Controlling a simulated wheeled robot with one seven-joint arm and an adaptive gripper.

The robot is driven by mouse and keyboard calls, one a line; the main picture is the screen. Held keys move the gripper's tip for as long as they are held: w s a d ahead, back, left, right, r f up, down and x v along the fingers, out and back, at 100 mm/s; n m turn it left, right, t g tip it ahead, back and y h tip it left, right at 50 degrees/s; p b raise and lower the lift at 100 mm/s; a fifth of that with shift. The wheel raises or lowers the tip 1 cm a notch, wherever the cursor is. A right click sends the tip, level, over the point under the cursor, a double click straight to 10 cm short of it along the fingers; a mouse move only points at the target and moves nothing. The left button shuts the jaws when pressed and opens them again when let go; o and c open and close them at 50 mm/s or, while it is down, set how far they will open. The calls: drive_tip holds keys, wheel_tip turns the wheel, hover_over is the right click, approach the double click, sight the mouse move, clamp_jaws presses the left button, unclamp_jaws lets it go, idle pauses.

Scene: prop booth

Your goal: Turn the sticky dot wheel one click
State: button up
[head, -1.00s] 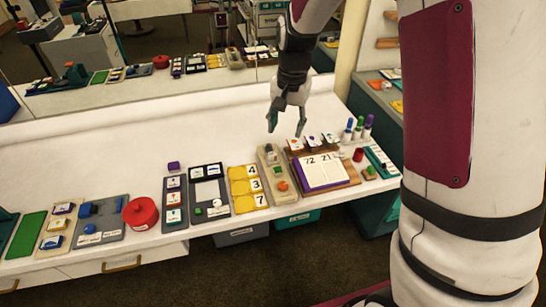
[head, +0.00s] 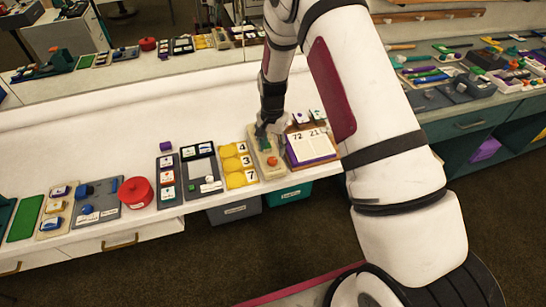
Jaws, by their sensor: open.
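No part is plainly marked as the sticky dot wheel, and I cannot tell which one it is. A narrow beige holder (head: 277,174) stands near the table's front edge, with a round orange piece (head: 271,161) on its front half. My gripper (head: 264,143) points down over the back half of this holder. Its fingers are apart, and I see nothing held between them. They hide the grey and green parts there, and I cannot tell whether they touch.
A flip board with numbers (head: 310,147) stands close on the right, and a yellow number panel (head: 238,164) on the left. Further left are a dark card board (head: 201,170) and a red round pot (head: 135,192). The white table (head: 100,140) behind is clear.

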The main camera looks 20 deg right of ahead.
sight(272, 159)
drive_tip(key=shift+f+p, duration=0.3)
drive_tip(key=shift+f, duration=2.5)
clamp_jaws()
